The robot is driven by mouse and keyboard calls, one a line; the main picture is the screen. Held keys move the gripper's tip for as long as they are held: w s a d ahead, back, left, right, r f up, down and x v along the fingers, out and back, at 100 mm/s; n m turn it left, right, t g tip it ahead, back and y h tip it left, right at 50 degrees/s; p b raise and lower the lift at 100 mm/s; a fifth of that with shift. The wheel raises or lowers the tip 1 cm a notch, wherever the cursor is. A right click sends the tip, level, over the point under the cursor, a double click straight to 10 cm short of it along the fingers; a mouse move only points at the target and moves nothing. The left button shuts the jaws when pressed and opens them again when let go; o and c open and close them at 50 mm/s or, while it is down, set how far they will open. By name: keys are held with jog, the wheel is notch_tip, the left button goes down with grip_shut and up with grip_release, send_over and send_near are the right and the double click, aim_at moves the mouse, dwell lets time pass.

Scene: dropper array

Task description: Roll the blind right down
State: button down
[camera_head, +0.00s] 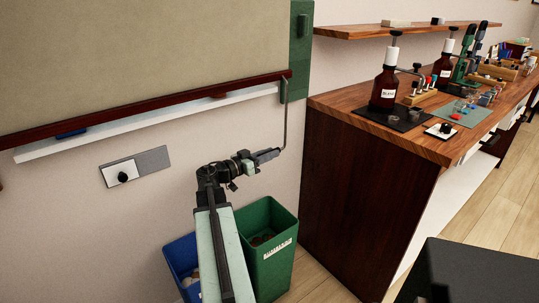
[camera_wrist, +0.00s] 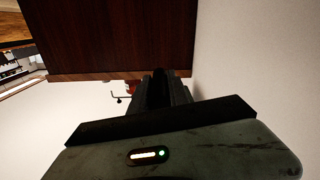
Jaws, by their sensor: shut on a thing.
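The blind (camera_head: 140,45) is a beige sheet at the upper left, with a dark red bar (camera_head: 150,101) along its lower edge. The bar slants across the wall just above a white ledge (camera_head: 200,117). A thin grey crank rod (camera_head: 286,118) hangs by the bar's right end and bends toward my gripper (camera_head: 272,154). My gripper is shut on the crank's lower end, which it mostly hides. In the wrist view my gripper's dark fingers (camera_wrist: 166,88) point ahead; what lies between them is too dark to make out.
A green bin (camera_head: 281,246) and a blue bin (camera_head: 180,258) stand below my arm. A wooden workbench (camera_head: 345,185) with bottles and tools is at the right. A wall plate with a black knob (camera_head: 123,177) is at the left. A green panel (camera_head: 300,50) borders the blind.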

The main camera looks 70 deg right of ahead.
notch_tip(320, 180, down, 2)
jog(key=shift+s+f+b, duration=0.1)
jog(key=shift+f+b, duration=0.1)
jog(key=shift+b, duration=0.3)
jog(key=c, duration=1.3)
grip_release()
jog(key=shift+o, duration=0.2)
jog(key=v, duration=0.8)
